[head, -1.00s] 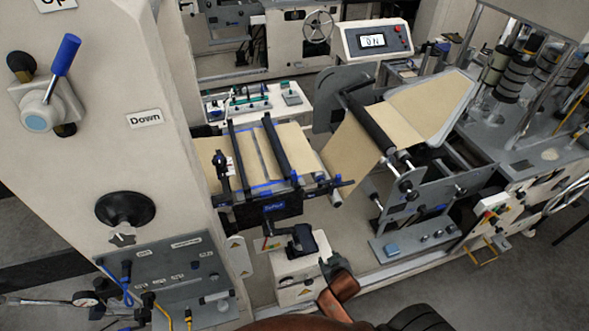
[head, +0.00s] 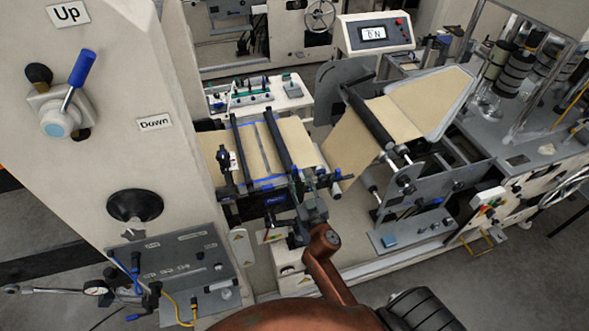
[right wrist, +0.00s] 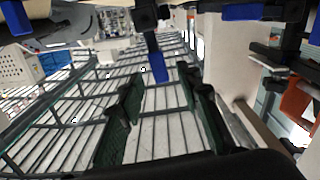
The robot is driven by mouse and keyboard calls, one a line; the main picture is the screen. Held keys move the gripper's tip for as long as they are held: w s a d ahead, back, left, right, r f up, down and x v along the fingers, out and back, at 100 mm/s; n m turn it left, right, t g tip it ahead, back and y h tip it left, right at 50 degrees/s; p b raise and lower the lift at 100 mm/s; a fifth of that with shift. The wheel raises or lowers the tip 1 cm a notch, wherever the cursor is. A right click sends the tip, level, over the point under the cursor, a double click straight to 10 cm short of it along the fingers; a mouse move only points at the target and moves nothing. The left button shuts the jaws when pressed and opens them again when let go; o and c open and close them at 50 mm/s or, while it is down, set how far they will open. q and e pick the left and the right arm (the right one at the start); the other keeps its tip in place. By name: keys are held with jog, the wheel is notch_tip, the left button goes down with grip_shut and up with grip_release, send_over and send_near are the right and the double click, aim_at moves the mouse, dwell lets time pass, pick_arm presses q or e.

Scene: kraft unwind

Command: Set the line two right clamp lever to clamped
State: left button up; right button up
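The splice table (head: 290,138) with brown paper web, dark clamp bars and blue parts is at the middle of the head view. My right gripper (head: 307,192) is at its front right edge, and its arm partly hides that edge. In the right wrist view the right gripper (right wrist: 160,82) has its two green-padded fingers apart. A blue lever (right wrist: 158,67) hangs from a black bracket between and beyond the fingertips. I cannot tell whether the fingers touch it. Which line this lever belongs to is not readable. My left gripper is not in view.
A tall cream panel (head: 120,60) with a blue-handled Up/Down lever (head: 78,80) stands at left. More blue lever parts (right wrist: 243,12) lie close on the right in the wrist view. A roller frame (head: 430,180) is right of the table.

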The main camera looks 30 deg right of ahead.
aim_at(295, 172)
jog(key=x, duration=0.5)
jog(key=shift+s, duration=0.1)
grip_shut()
jog(key=shift+f, duration=0.1)
dwell(0.6)
